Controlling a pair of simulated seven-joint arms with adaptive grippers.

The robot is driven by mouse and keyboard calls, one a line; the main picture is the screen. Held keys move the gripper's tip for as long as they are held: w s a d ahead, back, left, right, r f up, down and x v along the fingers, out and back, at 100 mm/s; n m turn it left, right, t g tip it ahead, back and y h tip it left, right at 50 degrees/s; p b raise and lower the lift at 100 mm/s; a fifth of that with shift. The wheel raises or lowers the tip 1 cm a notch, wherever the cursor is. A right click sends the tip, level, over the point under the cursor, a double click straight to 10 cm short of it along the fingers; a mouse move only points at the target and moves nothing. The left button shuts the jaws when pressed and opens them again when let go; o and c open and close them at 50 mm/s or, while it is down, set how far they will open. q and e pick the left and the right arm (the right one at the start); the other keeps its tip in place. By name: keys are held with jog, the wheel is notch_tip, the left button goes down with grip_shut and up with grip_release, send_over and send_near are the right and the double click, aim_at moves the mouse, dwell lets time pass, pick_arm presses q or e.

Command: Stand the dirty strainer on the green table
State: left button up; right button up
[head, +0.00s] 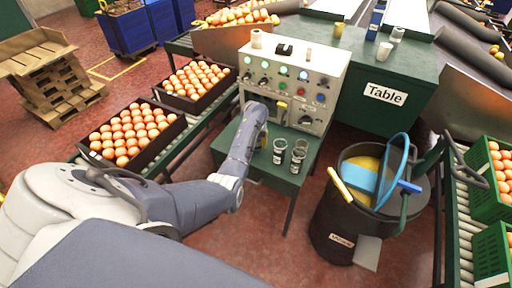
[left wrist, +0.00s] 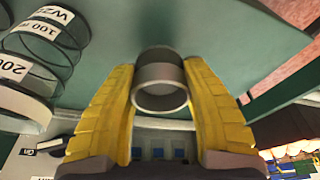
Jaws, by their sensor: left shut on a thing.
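My left gripper (left wrist: 160,85) is shut on a small grey cylindrical thing (left wrist: 160,97) with an open round end, held between its yellow fingers over a green surface. I cannot tell for certain whether this is the strainer, or see dirt on it. In the head view my left arm reaches to the small green stand before the control panel; a bit of yellow finger (head: 263,141) shows beside the arm, and the held thing is hidden. The green table (head: 408,118), labelled "Table", stands right of the panel. My right gripper is not in view.
Glass beakers (head: 298,155) stand close beside the left gripper, also in the left wrist view (left wrist: 45,45). The control panel (head: 310,100) is just behind. A dark waste bin (head: 328,225) holds a blue hoop (head: 405,150). Small cups (head: 384,51) stand on the green table.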

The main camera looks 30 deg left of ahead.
pick_arm(q)
jog(key=shift+f, duration=1.6)
jog(key=shift+f, duration=0.15)
jog(key=o, duration=1.2)
jog(key=v, duration=1.2)
